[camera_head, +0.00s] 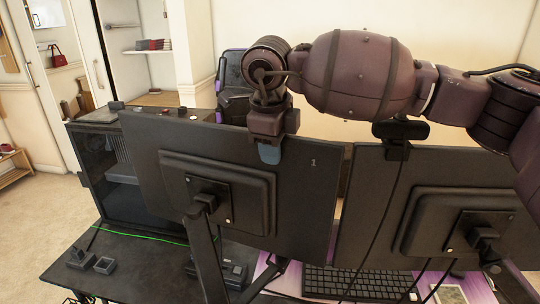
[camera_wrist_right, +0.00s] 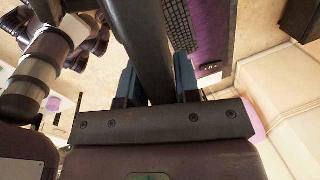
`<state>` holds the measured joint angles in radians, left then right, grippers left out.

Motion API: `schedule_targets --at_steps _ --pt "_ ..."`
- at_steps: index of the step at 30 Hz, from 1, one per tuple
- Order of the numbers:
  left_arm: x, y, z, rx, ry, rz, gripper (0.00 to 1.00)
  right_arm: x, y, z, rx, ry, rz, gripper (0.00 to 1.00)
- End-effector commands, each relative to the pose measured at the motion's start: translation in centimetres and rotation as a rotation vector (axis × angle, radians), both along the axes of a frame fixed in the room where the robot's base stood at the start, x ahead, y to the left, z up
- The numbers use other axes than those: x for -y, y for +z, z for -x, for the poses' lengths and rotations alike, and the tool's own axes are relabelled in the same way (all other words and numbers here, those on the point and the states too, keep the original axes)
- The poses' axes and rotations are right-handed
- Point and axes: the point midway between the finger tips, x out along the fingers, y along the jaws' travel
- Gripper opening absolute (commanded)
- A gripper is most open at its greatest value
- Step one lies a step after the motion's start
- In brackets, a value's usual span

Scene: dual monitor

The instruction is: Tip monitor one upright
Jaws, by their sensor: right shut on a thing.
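Monitor one (camera_head: 310,195), a black screen marked "1", shows its back in the head view. It stands on a stand on the dark desk, and its top edge slopes down to the right. My right gripper (camera_head: 269,152) reaches over from above and is shut on that top edge, left of the "1". In the right wrist view the monitor's dark edge (camera_wrist_right: 140,40) runs between the blue fingers of my right gripper (camera_wrist_right: 158,88). The screen's front is hidden in the head view. My left gripper is not in view.
A second monitor (camera_head: 375,205) stands close on the right, with a webcam (camera_head: 401,130) on top and hanging cables. A black computer case (camera_head: 100,180) is at the left. A keyboard (camera_head: 360,283) lies beyond the monitors' lower edges. A chair (camera_head: 233,85) stands behind.

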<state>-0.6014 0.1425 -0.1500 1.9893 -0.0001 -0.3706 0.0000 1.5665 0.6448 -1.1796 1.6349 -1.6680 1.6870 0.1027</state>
Motion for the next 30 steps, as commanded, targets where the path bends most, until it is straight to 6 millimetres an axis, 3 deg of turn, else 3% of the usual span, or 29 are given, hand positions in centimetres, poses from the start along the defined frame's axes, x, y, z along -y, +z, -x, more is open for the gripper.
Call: schedule_targets --at_steps 8,9,12,23,30 --pt "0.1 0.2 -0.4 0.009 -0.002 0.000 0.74 0.4 -0.3 -0.4 0.005 -0.005 0.007 0.00" --pt "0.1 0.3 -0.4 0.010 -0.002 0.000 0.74 0.4 -0.3 -0.4 0.005 -0.005 0.007 0.34" --pt "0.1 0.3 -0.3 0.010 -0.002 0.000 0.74 0.3 -0.3 -0.3 0.003 -0.005 0.007 0.47" --pt "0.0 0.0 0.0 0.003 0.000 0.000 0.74 0.1 0.4 -0.1 0.004 -0.002 0.003 0.47" --pt "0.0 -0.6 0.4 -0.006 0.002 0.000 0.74 -0.1 3.9 0.5 0.004 -0.003 0.003 0.47"
